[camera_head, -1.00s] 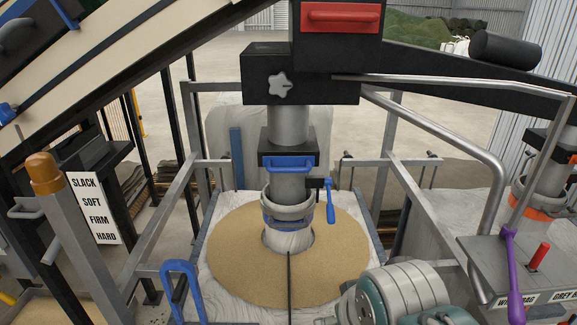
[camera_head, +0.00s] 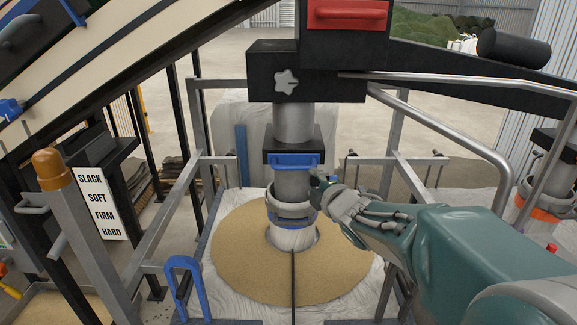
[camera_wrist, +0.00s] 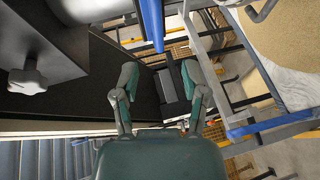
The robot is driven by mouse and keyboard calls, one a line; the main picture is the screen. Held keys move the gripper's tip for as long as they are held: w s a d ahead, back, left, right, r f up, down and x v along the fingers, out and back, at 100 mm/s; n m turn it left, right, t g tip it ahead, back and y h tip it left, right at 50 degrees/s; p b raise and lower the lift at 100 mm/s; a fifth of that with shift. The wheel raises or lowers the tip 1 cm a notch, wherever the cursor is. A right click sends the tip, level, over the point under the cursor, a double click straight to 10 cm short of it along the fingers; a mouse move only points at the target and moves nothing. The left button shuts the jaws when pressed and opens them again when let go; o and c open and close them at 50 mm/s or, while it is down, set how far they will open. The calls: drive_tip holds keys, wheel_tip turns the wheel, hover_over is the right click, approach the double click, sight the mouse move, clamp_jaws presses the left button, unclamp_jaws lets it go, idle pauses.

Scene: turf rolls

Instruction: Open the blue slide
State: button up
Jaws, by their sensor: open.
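The blue slide is a black housing with a blue handle (camera_head: 293,160) around the grey pipe, above the clamp ring. In the head view my gripper (camera_head: 330,188) is just right of the pipe, a little below and right of that handle. It seems apart from the handle. In the wrist view my gripper (camera_wrist: 158,78) has its two fingers spread with nothing between them. A blue bar (camera_wrist: 152,22) crosses the top of the wrist view above the fingers; I cannot tell which part it is. My gripper and arm hide the blue lever beside the clamp ring.
A black box with a star knob (camera_head: 286,82) and a red handle (camera_head: 348,14) are above. The knob also shows in the wrist view (camera_wrist: 28,78). A sand-filled bag (camera_head: 240,265) is below.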

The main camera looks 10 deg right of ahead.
sight(295, 169)
drive_tip(key=shift+y, duration=0.3)
drive_tip(key=x, duration=1.1)
drive_tip(key=shift+a, duration=0.1)
clamp_jaws()
